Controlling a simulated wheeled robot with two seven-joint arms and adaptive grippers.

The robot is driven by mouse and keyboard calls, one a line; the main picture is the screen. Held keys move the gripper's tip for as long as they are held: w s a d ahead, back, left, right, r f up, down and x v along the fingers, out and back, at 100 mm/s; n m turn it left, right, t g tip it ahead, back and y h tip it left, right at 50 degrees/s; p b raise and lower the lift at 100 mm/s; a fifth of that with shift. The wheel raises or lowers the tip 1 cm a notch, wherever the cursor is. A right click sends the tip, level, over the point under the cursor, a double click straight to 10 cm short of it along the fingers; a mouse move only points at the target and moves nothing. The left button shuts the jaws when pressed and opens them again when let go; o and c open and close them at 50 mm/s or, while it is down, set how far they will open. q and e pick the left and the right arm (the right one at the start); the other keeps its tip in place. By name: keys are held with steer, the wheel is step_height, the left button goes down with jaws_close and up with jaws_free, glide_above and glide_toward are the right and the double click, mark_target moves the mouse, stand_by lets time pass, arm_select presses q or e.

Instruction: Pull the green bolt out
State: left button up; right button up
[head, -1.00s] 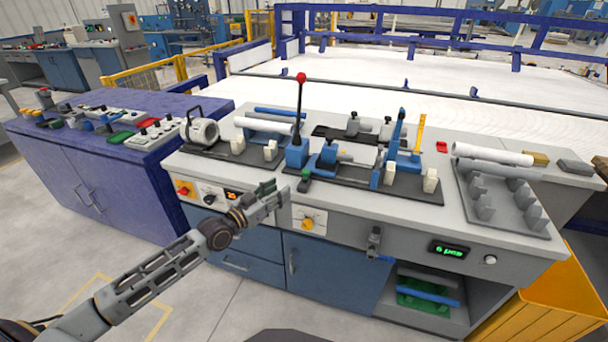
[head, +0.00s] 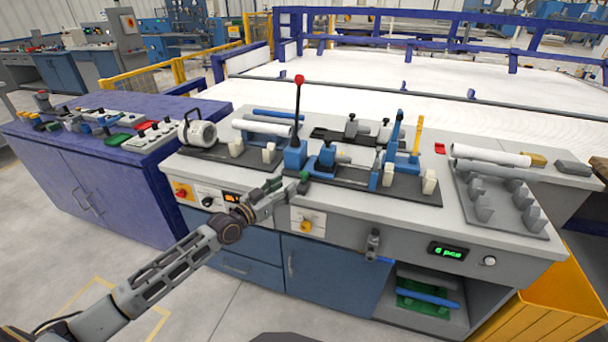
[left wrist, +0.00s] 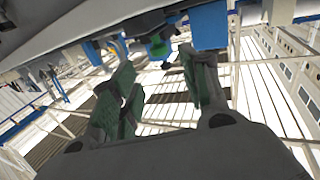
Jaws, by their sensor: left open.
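The green bolt (head: 304,178) sticks out at the front left edge of the dark fixture plate, just below the blue base of the red-knobbed lever. It also shows in the left wrist view (left wrist: 158,45), above and between my fingers. My left gripper (head: 282,191) is open and empty, just left of and slightly below the bolt, at the front edge of the bench. Its two green-padded fingers (left wrist: 163,82) stand apart in the left wrist view, with a visible gap to the bolt. My right gripper is not in view.
The red-knobbed lever (head: 299,110) stands upright behind the bolt. White pipes (head: 490,154) lie on a grey rack at the right. A yellow knob (head: 306,224) sits on the bench front below. A white motor-like unit (head: 201,132) stands at the left.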

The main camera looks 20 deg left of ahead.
mark_target(301, 175)
arm_select(q)
steer(key=shift+b+x, duration=0.45)
steer(key=shift+x, duration=4)
steer(key=shift+w+d, duration=0.3)
steer(key=shift+w, duration=0.35)
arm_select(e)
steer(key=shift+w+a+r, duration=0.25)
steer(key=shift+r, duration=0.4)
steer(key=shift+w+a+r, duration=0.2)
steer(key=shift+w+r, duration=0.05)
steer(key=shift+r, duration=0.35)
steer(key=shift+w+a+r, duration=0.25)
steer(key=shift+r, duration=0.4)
arm_select(q)
steer(key=shift+c, duration=0.2)
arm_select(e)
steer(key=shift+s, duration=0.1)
arm_select(q)
jaws_close()
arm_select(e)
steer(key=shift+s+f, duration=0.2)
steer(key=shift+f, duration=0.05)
